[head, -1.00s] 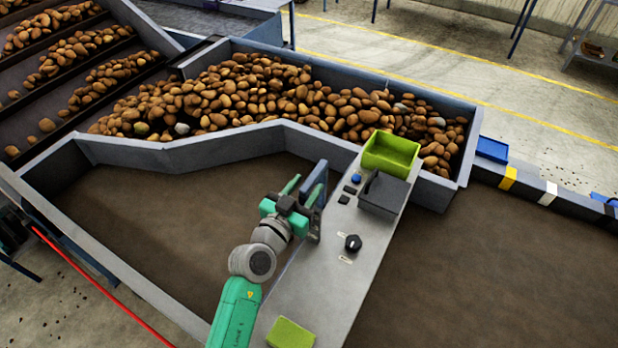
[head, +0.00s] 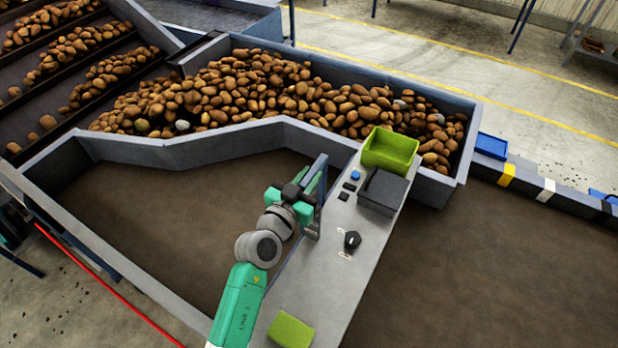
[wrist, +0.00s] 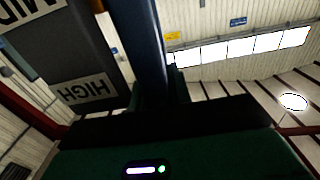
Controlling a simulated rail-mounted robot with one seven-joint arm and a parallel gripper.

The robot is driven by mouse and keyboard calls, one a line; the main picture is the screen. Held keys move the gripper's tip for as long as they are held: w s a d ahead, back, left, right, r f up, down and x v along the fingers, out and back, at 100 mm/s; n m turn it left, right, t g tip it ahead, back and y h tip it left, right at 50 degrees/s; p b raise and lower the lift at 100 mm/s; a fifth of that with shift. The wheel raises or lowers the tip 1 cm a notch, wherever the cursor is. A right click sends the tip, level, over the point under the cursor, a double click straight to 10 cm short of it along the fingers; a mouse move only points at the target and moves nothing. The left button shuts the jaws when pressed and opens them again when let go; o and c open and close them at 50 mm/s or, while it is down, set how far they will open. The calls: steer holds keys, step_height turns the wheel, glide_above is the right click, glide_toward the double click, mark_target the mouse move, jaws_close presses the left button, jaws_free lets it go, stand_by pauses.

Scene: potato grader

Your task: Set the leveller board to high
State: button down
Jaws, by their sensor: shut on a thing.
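The leveller board's blue bar (head: 321,170) stands upright at the left edge of the grey console, and it also shows in the wrist view (wrist: 146,45). My gripper (head: 309,190) is shut on this bar; in the wrist view the bar runs between the dark fingers (wrist: 158,95). Beside the bar in the wrist view is a dark plate (wrist: 85,50) with upside-down labels: HIGH (wrist: 87,89) nearer my gripper and MID (wrist: 30,8) farther off. The bar is nearer HIGH in that view, but I cannot tell its exact setting. The fingers partly hide the bar in the head view.
The grey console (head: 315,270) carries a black knob (head: 352,240), a dark box (head: 382,191), a green tray (head: 390,150) and a green block (head: 290,330). A potato-filled trough (head: 455,195) lies behind. The brown bed (head: 150,215) left of my gripper is clear.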

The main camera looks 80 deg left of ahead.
step_height(320, 180, up, 4)
steer(key=shift+r+p, duration=0.25)
steer(key=shift+p, duration=0.8)
steer(key=c, duration=1.3)
jaws_free()
steer(key=shift+f, duration=0.15)
